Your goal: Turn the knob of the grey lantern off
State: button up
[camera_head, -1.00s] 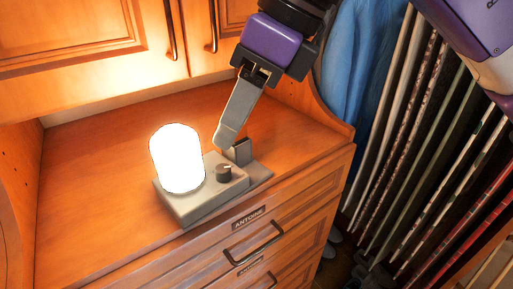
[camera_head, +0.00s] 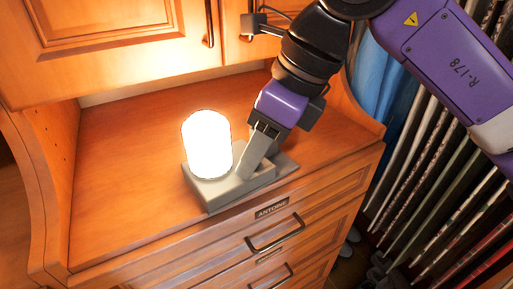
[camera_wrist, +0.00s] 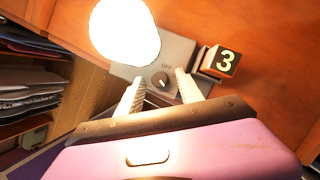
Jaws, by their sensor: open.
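The grey lantern has a glowing white lamp (camera_head: 207,145) on a flat grey base (camera_head: 213,196), on the wooden cabinet top. The lamp is lit and also shows in the wrist view (camera_wrist: 124,30). My gripper (camera_head: 246,174) is down at the base, right of the lamp, and hides the knob in the head view. In the wrist view its fingers (camera_wrist: 160,86) are apart, one on each side of the knob. I cannot tell whether they touch it.
Cabinet doors (camera_head: 130,40) rise behind. Drawers (camera_head: 275,232) are below the front edge. The cabinet top left of the lantern is clear.

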jog(key=shift+c, duration=0.4)
grip_shut()
jog(key=n+g, duration=0.1)
jog(key=n, duration=0.2)
jog(key=shift+w+n+g, duration=0.15)
jog(key=shift+n+g, duration=0.15)
jog(key=n, duration=0.2)
jog(key=n+g+p, duration=0.1)
jog(key=n, duration=0.1)
jog(key=shift+w+r+n+g, duration=0.15)
jog(key=shift+w+n+g, duration=0.05)
jog(key=shift+n+g, duration=0.1)
jog(key=n+g+h+p, duration=0.1)
jog(key=n, duration=0.2)
jog(key=shift+w+a, duration=0.1)
jog(key=shift+a, duration=0.05)
jog(key=shift+a+n+g+h+p, duration=0.1)
jog(key=shift+n+g+h+p, duration=0.3)
jog(key=shift+n, duration=0.7)
jog(key=shift+n+g+h+p, duration=0.25)
jog(key=shift+n+p, duration=0.25)
jog(key=shift+n, duration=0.6)
